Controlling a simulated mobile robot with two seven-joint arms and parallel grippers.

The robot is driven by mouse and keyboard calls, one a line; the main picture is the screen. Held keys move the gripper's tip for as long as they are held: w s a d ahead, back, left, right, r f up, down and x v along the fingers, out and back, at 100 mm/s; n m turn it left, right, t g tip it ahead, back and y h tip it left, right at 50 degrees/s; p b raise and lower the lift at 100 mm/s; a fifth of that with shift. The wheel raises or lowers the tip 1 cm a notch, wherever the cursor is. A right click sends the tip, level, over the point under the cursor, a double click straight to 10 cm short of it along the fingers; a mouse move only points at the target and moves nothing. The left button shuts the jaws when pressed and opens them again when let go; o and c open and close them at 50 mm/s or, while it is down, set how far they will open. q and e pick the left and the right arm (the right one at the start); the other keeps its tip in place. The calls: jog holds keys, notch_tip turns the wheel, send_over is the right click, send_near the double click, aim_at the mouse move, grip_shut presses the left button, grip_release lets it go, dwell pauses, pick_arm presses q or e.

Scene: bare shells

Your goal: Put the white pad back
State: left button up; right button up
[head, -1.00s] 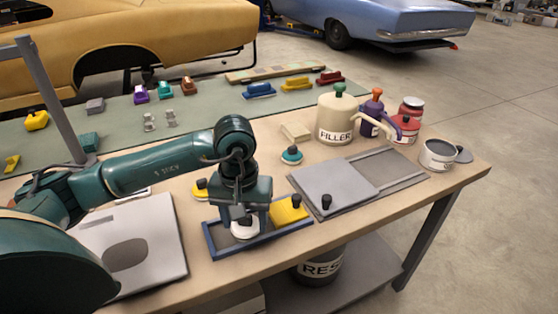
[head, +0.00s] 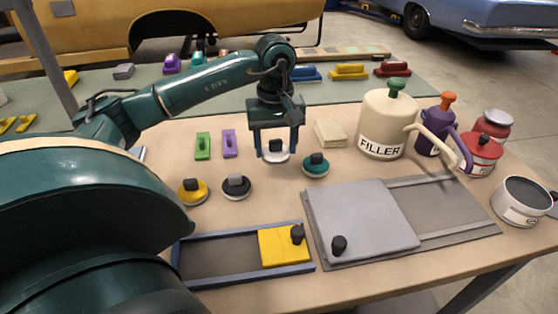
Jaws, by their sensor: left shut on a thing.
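The white pad (head: 276,154) is a round white disc with a dark knob, at the middle of the table in the head view. My left gripper (head: 276,145) is above it with its fingers pointing down, shut on its knob. I cannot tell whether the pad touches the table. A teal pad (head: 316,168) is just right of it. A grey pad (head: 237,188) and a yellow pad (head: 193,193) lie nearer, to the left. My right gripper is not in view.
A blue-edged tray (head: 215,261) with a yellow block (head: 284,247) is at the front. A grey lidded board (head: 362,222) lies to its right. A filler jug (head: 388,126) and other containers stand at back right. Green (head: 203,146) and purple (head: 229,143) blocks lie left of the gripper.

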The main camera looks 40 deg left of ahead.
aim_at(277, 151)
pick_arm(q)
jog(key=shift+f, duration=2.6)
jog(key=o, duration=0.9)
jog(key=shift+o, duration=0.2)
notch_tip(277, 151, up, 12)
jog(key=shift+r, duration=0.15)
